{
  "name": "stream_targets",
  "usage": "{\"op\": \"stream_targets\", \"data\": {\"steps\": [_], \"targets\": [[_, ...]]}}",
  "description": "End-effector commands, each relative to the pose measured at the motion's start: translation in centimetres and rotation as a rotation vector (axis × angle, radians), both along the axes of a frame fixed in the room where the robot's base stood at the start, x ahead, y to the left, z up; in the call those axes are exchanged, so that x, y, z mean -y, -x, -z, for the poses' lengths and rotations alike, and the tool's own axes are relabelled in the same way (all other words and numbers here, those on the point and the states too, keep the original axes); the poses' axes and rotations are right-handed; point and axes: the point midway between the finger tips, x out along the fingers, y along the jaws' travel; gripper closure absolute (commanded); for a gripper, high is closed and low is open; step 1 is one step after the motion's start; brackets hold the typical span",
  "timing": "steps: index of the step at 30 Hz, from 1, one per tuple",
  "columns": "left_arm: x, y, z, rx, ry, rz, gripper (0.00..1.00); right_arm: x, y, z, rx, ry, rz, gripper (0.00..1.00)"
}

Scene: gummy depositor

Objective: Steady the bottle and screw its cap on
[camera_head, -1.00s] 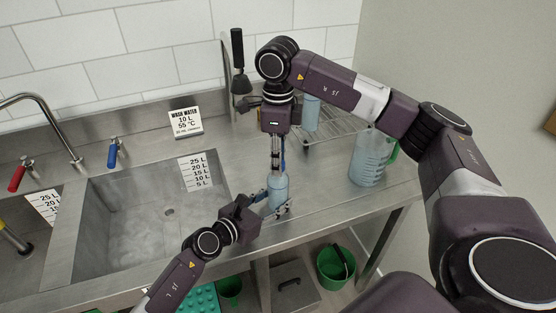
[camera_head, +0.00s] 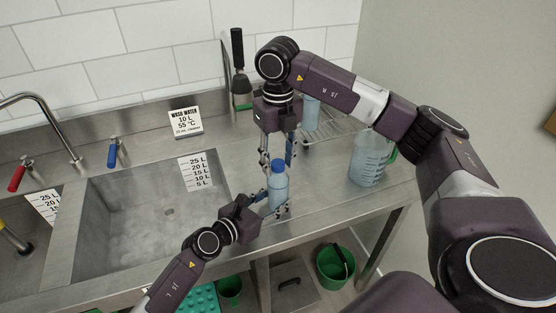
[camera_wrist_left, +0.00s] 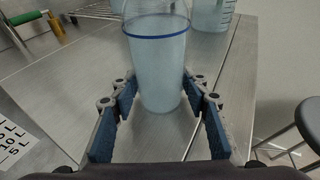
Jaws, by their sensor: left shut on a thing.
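The pale blue bottle (camera_head: 278,190) stands upright on the steel counter to the right of the sink. Its blue cap (camera_head: 278,165) sits on top of the neck; how tightly it is seated cannot be told. My left gripper (camera_head: 272,205) is shut on the bottle's lower body. The left wrist view shows the bottle (camera_wrist_left: 160,75) between the blue-padded fingers of that gripper (camera_wrist_left: 160,98), with its top cut off. My right gripper (camera_head: 277,158) points down above the bottle, with its fingers spread apart around the cap's level and nothing held.
A clear measuring jug (camera_head: 369,160) stands to the right. A wire rack (camera_head: 325,125) with another bottle (camera_head: 311,113) is behind. The sink (camera_head: 130,225) lies to the left. The counter's front edge is close to the held bottle.

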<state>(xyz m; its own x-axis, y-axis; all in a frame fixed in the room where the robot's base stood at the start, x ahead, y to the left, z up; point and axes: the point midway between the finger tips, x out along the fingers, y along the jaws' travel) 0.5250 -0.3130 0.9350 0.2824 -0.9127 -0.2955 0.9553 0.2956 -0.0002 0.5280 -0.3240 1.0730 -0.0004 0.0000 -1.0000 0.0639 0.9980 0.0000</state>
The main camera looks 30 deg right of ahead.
Motion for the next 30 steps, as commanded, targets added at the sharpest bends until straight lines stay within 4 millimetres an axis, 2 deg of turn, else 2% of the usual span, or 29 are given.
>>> {"op": "stream_targets", "data": {"steps": [9, 13, 17, 21, 30], "targets": [[-0.1, 0.0, 0.1, -0.001, -0.002, 0.000, 1.00, 0.0, 0.0, -0.1, 0.001, 0.000, -0.002, 0.56], [-0.1, 0.0, 0.1, -0.001, -0.002, 0.000, 1.00, 0.0, -0.1, -1.1, 0.004, -0.001, -0.002, 0.56], [-0.1, 0.0, 0.1, -0.001, -0.002, 0.000, 1.00, 0.0, -0.1, -3.3, 0.006, -0.002, -0.003, 0.56], [-0.1, 0.0, 0.1, -0.001, -0.002, 0.000, 1.00, -0.1, -0.1, -6.7, 0.006, -0.002, -0.004, 0.56], [-0.1, 0.0, 0.1, -0.001, -0.002, 0.000, 1.00, 0.0, -0.1, -10.8, 0.004, 0.001, -0.002, 0.56]]}}
